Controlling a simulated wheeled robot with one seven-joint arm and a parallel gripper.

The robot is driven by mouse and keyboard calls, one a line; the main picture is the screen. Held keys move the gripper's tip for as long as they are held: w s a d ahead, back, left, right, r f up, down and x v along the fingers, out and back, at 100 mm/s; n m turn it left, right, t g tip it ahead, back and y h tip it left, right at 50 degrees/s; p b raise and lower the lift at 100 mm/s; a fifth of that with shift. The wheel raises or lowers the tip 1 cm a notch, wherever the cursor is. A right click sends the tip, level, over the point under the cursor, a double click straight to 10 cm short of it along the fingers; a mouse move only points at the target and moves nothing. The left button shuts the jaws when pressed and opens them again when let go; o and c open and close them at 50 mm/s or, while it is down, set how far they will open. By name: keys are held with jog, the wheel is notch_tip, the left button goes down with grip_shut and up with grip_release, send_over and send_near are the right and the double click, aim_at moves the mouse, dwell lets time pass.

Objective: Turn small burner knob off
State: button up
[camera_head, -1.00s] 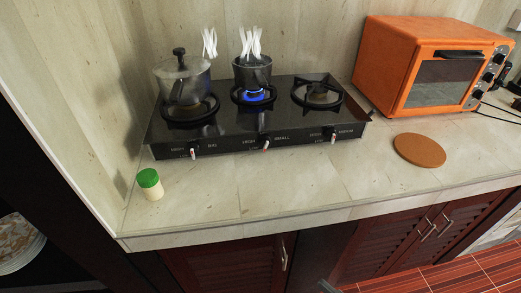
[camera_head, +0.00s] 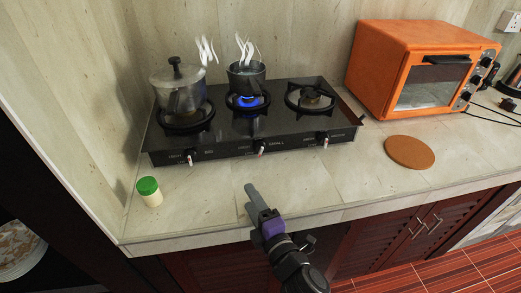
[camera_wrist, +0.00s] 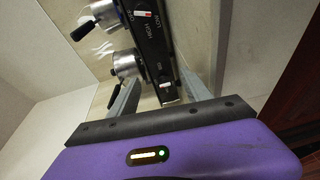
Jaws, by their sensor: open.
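The small burner knob (camera_head: 261,148) is the middle knob on the black stove's front, beside the SMALL label. It has a white and red marking. A blue flame (camera_head: 246,101) burns at the middle burner under an open steaming pot (camera_head: 246,77). My gripper (camera_head: 251,190) is open and empty over the counter, in front of and below the middle knob, apart from it. In the wrist view my gripper (camera_wrist: 158,75) shows two grey fingers spread toward the stove front. One knob (camera_wrist: 167,87) there lies near the fingers; I cannot tell which knob it is.
A lidded pot (camera_head: 180,90) stands on the left burner; the right burner (camera_head: 311,98) is bare. An orange oven (camera_head: 405,65), a round cork mat (camera_head: 409,152) and a green-capped jar (camera_head: 149,191) stand around. The counter before the stove is mostly clear.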

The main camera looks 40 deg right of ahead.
aim_at(261, 153)
jog(key=w+d+n+h, duration=0.1)
jog(key=w+d+n, duration=0.2)
jog(key=w+d+r+n+g+h, duration=0.1)
jog(key=w+d+n, duration=0.1)
jog(key=shift+d+h, duration=0.1)
jog(key=shift+h, duration=0.2)
jog(key=d+n+h, duration=0.1)
jog(key=n, duration=0.1)
jog(key=d+n, duration=0.1)
jog(key=n, duration=0.1)
jog(key=w+d+n+g+h, duration=0.1)
jog(key=d+n, duration=0.1)
jog(key=shift+f+h, duration=0.3)
jog(key=shift+s+d+n, duration=0.3)
jog(key=shift+n, duration=0.6)
jog(key=shift+p+x, duration=0.5)
jog(key=shift+x, duration=3.35)
jog(key=shift+d, duration=0.1)
jog(key=shift+c, duration=0.3)
grip_shut()
